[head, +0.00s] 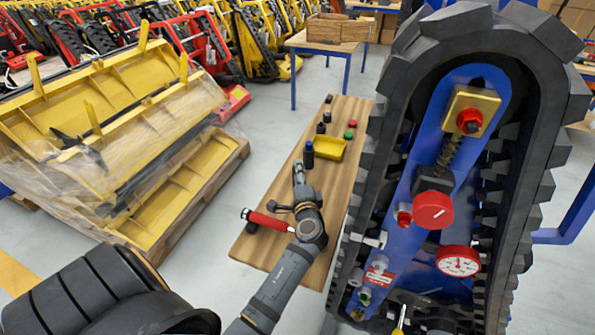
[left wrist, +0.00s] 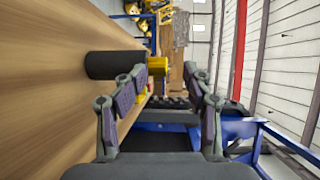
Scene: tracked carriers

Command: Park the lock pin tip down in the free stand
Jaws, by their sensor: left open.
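A pin-like piece with a red grip (head: 268,220) and a dark end shows beside my left wrist in the head view. It looks like the lock pin, lying near level, and my arm hides its right end. A dark upright stand (head: 309,155) is on the bench by the yellow tray. In the left wrist view a black cylinder (left wrist: 115,65) juts from the bench top, just left of the fingers. My left gripper (head: 297,188) is over the bench, open, with nothing seen between its fingers (left wrist: 168,78). My right gripper is not in view.
The wooden bench (head: 272,245) also carries a yellow tray (head: 330,147), small dark pieces, a red cap (head: 352,123) and a green one (head: 348,134). A large black track (head: 552,110) on a blue frame (head: 400,230) stands close at right. A pallet (head: 190,220) is at left.

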